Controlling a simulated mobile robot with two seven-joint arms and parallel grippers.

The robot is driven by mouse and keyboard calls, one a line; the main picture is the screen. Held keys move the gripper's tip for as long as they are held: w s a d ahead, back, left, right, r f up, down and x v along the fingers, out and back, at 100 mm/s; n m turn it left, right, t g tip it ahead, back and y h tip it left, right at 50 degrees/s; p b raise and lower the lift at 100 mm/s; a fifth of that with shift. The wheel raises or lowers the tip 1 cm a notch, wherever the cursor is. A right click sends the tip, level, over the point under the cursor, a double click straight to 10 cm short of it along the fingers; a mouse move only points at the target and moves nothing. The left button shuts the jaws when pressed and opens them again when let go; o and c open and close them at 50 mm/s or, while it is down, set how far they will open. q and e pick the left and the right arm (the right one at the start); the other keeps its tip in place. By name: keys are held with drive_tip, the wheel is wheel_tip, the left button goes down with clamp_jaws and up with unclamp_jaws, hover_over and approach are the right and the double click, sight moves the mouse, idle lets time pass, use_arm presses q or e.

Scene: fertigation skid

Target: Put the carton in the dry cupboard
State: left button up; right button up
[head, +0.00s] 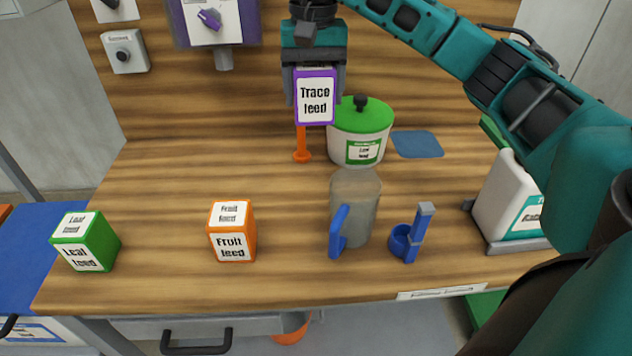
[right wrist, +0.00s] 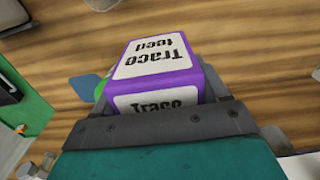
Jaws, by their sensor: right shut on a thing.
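A purple carton labelled "Trace feed" (head: 315,97) is held in my right gripper (head: 314,75), above the back middle of the wooden bench. In the right wrist view the carton (right wrist: 158,58) sits between the jaws of my right gripper (right wrist: 160,115), which is shut on it. A green "Leaf feed" carton (head: 86,242) stands at the bench's left end. An orange "Fruit feed" carton (head: 232,231) stands left of the middle. I cannot make out a dry cupboard for certain. My left gripper is not in view.
A white pot with green lid (head: 360,135), an orange upright tool (head: 301,147), a clear jug with blue handle (head: 355,200), a blue holder (head: 408,238) and a white jerrycan (head: 510,200) stand on the bench (head: 160,200). Bare bench lies between the cartons and the back panel.

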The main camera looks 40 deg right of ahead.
wheel_tip(320, 180, down, 18)
drive_tip(key=shift+f, duration=0.2)
drive_tip(key=shift+f, duration=0.1)
drive_tip(key=o, duration=0.9)
drive_tip(key=shift+f, duration=0.1)
drive_tip(key=shift+c, duration=0.2)
drive_tip(key=o, duration=0.5)
drive_tip(key=shift+c, duration=0.2)
